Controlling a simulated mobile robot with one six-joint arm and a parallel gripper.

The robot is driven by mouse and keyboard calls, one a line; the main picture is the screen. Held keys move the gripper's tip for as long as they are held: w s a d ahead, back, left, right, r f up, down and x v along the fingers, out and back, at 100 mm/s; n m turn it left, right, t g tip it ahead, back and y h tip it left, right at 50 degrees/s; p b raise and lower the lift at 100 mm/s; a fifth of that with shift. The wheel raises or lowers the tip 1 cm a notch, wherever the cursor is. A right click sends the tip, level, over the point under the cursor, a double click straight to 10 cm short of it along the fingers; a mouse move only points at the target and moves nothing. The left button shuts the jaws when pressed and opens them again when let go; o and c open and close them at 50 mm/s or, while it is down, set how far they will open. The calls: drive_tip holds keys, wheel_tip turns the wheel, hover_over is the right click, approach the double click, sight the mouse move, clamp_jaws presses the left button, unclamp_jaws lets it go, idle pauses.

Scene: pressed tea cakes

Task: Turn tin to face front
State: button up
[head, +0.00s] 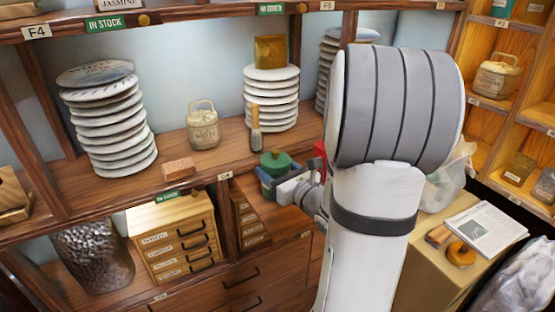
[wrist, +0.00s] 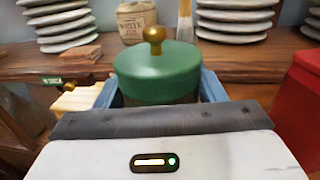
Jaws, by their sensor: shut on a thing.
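A round tin with a green lid and a brass knob (wrist: 156,72) fills the middle of the wrist view. In the head view the tin (head: 275,162) shows at the front edge of the middle shelf, above the lower counter. My gripper (head: 272,182) is shut on the tin, with a blue finger on each side of it; the gripper also shows in the wrist view (wrist: 160,92). The tin looks upright. Its lower body is mostly hidden by my gripper, and I see no label on it.
A red box (wrist: 299,110) stands close at the right. Behind are stacks of wrapped tea cakes (head: 108,120), a beige jar (head: 203,125), a brush (head: 256,128) and a small wooden block (head: 179,170). A small drawer chest (head: 178,240) stands below left.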

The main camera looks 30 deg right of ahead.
drive_tip(key=shift+r+n+y+p, duration=0.2)
drive_tip(key=shift+n+y+p, duration=0.55)
drive_tip(key=shift+p, duration=1.15)
drive_tip(key=n+g+y, duration=0.1)
drive_tip(key=n+y, duration=0.1)
drive_tip(key=y, duration=0.1)
drive_tip(key=n+g+y+p, duration=0.1)
drive_tip(key=n+g+y, duration=0.1)
drive_tip(key=y, duration=0.1)
drive_tip(key=shift+f, duration=0.15)
drive_tip(key=shift+f+g+y, duration=0.2)
drive_tip(key=shift+g+y, duration=0.1)
drive_tip(key=shift+y, duration=0.05)
drive_tip(key=shift+f, duration=0.2)
drive_tip(key=o, duration=1.7)
drive_tip(key=shift+o, duration=0.2)
